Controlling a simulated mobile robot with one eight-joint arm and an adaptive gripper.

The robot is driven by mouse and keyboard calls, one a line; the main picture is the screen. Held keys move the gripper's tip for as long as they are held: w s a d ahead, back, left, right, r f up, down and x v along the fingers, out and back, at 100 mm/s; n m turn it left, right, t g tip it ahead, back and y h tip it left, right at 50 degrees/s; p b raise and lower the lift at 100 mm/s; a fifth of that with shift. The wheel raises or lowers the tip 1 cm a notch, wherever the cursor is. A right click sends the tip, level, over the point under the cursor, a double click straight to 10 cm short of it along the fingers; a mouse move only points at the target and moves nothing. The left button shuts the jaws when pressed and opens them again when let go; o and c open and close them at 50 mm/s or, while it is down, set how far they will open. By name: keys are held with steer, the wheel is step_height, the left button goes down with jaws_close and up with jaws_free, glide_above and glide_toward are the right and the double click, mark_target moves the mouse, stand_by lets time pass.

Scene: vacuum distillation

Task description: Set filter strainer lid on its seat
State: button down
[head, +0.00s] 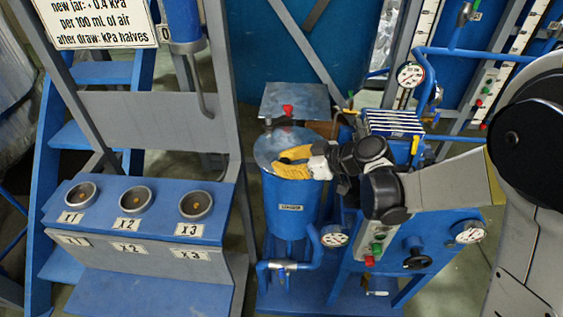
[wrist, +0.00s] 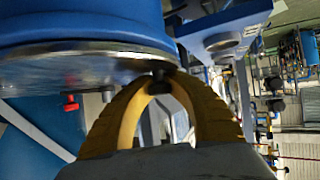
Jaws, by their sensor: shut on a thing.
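The filter strainer (head: 291,205) is an upright blue cylinder in the middle of the head view. Its round grey metal lid (head: 266,151) lies level across the cylinder's top. In the wrist view the lid (wrist: 80,62) is a shiny disc against the blue strainer body (wrist: 80,20), which appears upside down. My gripper (head: 282,160) reaches in from the right over the lid. In the wrist view its yellow fingers (wrist: 160,82) are shut around the small dark knob (wrist: 158,76) of the lid. I cannot tell whether a thin gap remains under the lid; the seat is hidden.
A square metal plate with a red knob (head: 287,109) stands just behind the strainer. A blue stand with gauges and a black handwheel (head: 417,260) is close on the right. The bench with three round sockets (head: 133,199) is on the left.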

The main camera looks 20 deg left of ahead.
steer(key=c, duration=1.3)
jaws_free()
steer(key=v, duration=1.2)
steer(key=shift+d, duration=0.15)
steer(key=s+d+m+t+h, duration=0.1)
steer(key=s+d+m+h, duration=0.3)
steer(key=d, duration=0.4)
steer(key=s+d+r+m+t+h, duration=0.1)
steer(key=s+d+m+h, duration=0.3)
steer(key=d, duration=0.5)
steer(key=s+d+m+t+h, duration=0.2)
steer(key=s+d+m+h, duration=0.2)
steer(key=s+d+m, duration=0.2)
steer(key=shift+s+d+r+m+t, duration=0.15)
steer(key=shift+d+m, duration=0.2)
steer(key=shift+d, duration=0.2)
steer(key=shift+s+d+r+m+t, duration=0.1)
steer(key=shift+s+d+m, duration=0.05)
steer(key=shift+d+m, duration=0.3)
steer(key=shift+s+d+r+m+t, duration=0.15)
steer(key=shift+d+m, duration=0.15)
steer(key=shift+d, duration=0.3)
